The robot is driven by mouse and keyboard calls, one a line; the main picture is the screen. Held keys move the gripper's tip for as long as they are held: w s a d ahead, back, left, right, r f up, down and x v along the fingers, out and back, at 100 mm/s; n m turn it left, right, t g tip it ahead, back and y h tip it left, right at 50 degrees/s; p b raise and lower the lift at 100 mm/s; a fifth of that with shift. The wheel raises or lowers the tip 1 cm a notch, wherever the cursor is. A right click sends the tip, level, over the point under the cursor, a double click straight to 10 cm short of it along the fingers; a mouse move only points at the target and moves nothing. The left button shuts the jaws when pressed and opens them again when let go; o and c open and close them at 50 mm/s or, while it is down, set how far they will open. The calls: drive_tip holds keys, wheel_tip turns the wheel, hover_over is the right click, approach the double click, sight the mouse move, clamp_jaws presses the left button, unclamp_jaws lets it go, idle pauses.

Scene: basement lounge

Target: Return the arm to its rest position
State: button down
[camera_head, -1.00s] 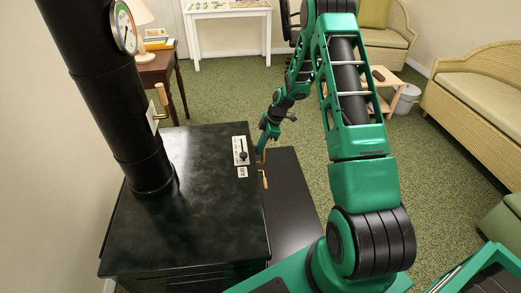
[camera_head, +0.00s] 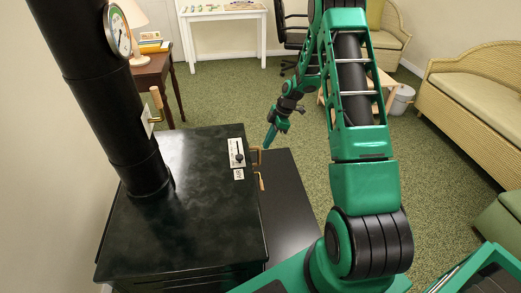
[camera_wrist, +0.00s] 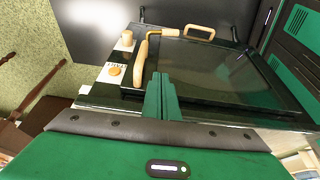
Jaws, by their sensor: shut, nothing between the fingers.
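My gripper (camera_head: 270,137) is at the end of my green arm, just right of the black stove's (camera_head: 195,215) right edge, near its brass-coloured handles (camera_head: 261,181). In the wrist view my gripper (camera_wrist: 160,78) is shut, with its two green fingers together and nothing between them. The stove's door (camera_wrist: 225,75) with a dark glass pane fills much of that view.
A black stovepipe (camera_head: 105,95) with a round gauge rises from the stove. A dark floor plate (camera_head: 290,210) lies beside it. A side table (camera_head: 152,70) with a lamp, a white table (camera_head: 222,13) and wicker sofas (camera_head: 475,85) stand around. Green carpet (camera_head: 225,92) is open behind the stove.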

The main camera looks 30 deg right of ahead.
drive_tip(key=v, duration=0.6)
drive_tip(key=shift+s+d+f, duration=0.1)
drive_tip(key=shift+d, duration=0.05)
drive_tip(key=s+r+m+h, duration=0.3)
drive_tip(key=s+r+m, duration=0.7)
drive_tip(key=s+r, duration=0.7)
drive_tip(key=s+a+r+m, duration=0.2)
drive_tip(key=s+m, duration=0.3)
drive_tip(key=s, duration=0.6)
drive_tip(key=s+a+r+m+g, duration=0.1)
drive_tip(key=s+m, duration=0.4)
drive_tip(key=s, duration=0.7)
drive_tip(key=shift+a+r+m+h, duration=0.4)
drive_tip(key=shift+a+r, duration=0.4)
drive_tip(key=shift+r, duration=0.05)
drive_tip(key=shift+w, duration=0.15)
drive_tip(key=shift+a, duration=0.15)
